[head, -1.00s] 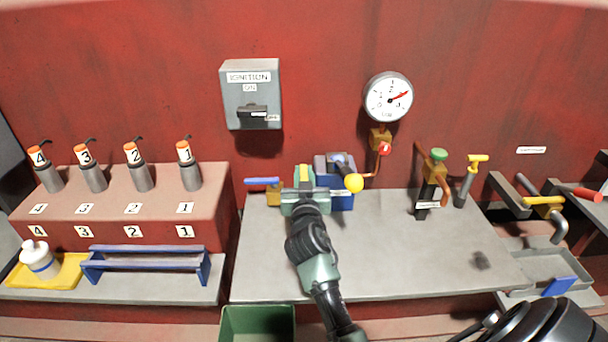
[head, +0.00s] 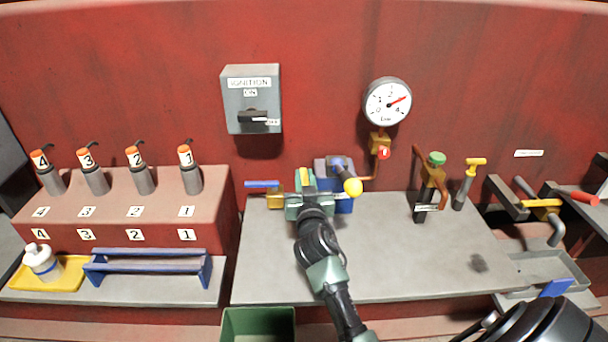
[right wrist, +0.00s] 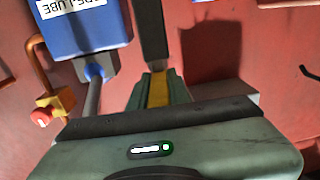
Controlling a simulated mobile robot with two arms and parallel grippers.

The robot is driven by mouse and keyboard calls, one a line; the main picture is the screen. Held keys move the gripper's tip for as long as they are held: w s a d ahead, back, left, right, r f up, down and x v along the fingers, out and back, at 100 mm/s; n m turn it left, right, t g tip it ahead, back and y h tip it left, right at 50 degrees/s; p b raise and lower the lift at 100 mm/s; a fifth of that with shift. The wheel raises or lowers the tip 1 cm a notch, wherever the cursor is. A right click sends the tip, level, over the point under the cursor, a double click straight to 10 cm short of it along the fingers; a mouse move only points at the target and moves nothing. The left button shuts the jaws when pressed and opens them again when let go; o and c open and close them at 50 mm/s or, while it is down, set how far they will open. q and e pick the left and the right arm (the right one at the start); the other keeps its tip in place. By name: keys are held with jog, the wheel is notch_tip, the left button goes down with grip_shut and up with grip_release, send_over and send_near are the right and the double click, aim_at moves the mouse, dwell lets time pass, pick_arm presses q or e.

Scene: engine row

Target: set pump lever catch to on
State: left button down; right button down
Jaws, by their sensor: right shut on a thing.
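The blue pump (head: 342,206) stands at the back of the grey bench, with a lever ending in a yellow ball knob (head: 353,187). In the right wrist view its blue body (right wrist: 85,28) is at upper left with an upside-down label. The catch's setting cannot be read. In the right wrist view the gripper (right wrist: 157,88) points toward the red wall. My left gripper is not in view.
A blue-handled valve (head: 262,184) is close to the left of my right gripper. The red valve knob (head: 384,153) and gauge (head: 387,104) are right of the pump. A green-topped valve (head: 436,158) stands farther right. The front of the bench (head: 390,270) is clear.

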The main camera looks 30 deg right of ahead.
jog(key=n+y+p, duration=0.1)
jog(key=n+t+y+p, duration=0.1)
jog(key=d+y+p, duration=0.1)
jog(key=p, duration=0.1)
jog(key=shift+s+r+n+t+y, duration=0.15)
jog(key=shift+r+n+t+y, duration=0.15)
jog(key=shift+n+y, duration=0.1)
jog(key=shift+f+n+y+p, duration=0.25)
jog(key=shift+n+y+p, duration=0.25)
jog(key=shift+y, duration=0.4)
jog(key=c, duration=1.4)
grip_release()
jog(key=shift+c, duration=0.2)
jog(key=shift+o, duration=0.6)
jog(key=shift+w+f, duration=0.2)
jog(key=shift+w, duration=0.05)
jog(key=shift+s, duration=0.1)
jog(key=s+a+b, duration=0.1)
jog(key=s, duration=0.6)
jog(key=shift+s+b, duration=0.3)
jog(key=shift+b, duration=0.1)
jog(key=shift+a, duration=0.1)
